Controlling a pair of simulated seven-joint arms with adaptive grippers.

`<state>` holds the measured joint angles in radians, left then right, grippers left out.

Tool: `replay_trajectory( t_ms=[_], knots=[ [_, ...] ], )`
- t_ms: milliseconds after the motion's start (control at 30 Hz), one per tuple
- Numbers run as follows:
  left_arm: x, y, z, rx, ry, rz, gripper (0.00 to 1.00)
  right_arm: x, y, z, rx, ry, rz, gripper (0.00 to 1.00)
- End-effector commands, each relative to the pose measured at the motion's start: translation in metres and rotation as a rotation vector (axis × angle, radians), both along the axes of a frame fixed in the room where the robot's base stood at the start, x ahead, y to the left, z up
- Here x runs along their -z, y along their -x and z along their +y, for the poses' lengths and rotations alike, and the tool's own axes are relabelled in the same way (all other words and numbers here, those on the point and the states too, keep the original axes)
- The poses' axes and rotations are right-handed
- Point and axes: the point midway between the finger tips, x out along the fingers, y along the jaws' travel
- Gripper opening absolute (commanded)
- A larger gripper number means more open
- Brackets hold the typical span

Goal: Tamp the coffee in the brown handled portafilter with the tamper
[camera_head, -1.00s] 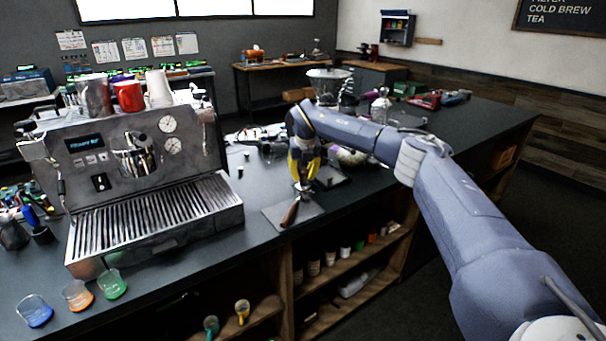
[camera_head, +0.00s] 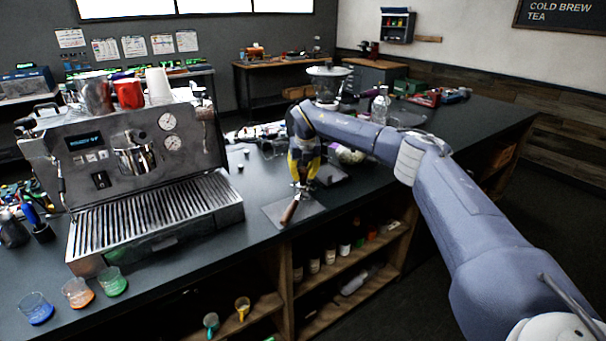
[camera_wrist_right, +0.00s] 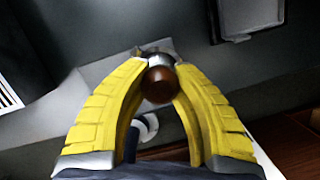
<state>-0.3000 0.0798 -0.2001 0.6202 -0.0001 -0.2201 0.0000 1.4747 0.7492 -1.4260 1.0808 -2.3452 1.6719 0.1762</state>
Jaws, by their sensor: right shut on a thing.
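The brown handled portafilter (camera_head: 290,211) rests on a grey mat near the counter's front edge, its handle pointing toward the front. My right gripper (camera_head: 301,184) points down directly above the portafilter's head. In the right wrist view, the yellow fingers (camera_wrist_right: 160,72) are shut around the tamper (camera_wrist_right: 160,86), which shows a round brown knob and some silver metal beyond it. The fingers and tamper hide the basket, so I cannot see the coffee or whether the tamper touches it. My left gripper is not in view.
The grey mat (camera_head: 312,209) lies under the portafilter. The espresso machine (camera_head: 140,180) stands to the left, with blue, orange and green cups (camera_head: 112,282) in front. A grinder (camera_head: 328,85) and a clear bottle (camera_head: 380,104) stand behind my right arm. Open shelves are below the counter.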

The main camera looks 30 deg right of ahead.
Motion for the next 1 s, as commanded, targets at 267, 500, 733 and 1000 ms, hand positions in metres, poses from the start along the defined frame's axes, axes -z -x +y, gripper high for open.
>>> replay_trajectory(
  t_ms=[267, 500, 733, 1000],
  knots=[
    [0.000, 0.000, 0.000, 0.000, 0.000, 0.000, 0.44, 0.004, 0.001, 0.000, 0.001, 0.000, 0.006, 0.00],
    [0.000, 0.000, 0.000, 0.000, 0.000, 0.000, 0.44, 0.005, 0.002, 0.000, 0.001, 0.000, 0.009, 0.00],
    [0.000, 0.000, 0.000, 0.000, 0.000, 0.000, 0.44, -0.002, 0.002, 0.000, 0.001, 0.000, 0.008, 0.00],
    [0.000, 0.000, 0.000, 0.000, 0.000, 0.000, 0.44, -0.018, 0.001, 0.000, 0.001, 0.000, 0.004, 0.00]
  ],
)
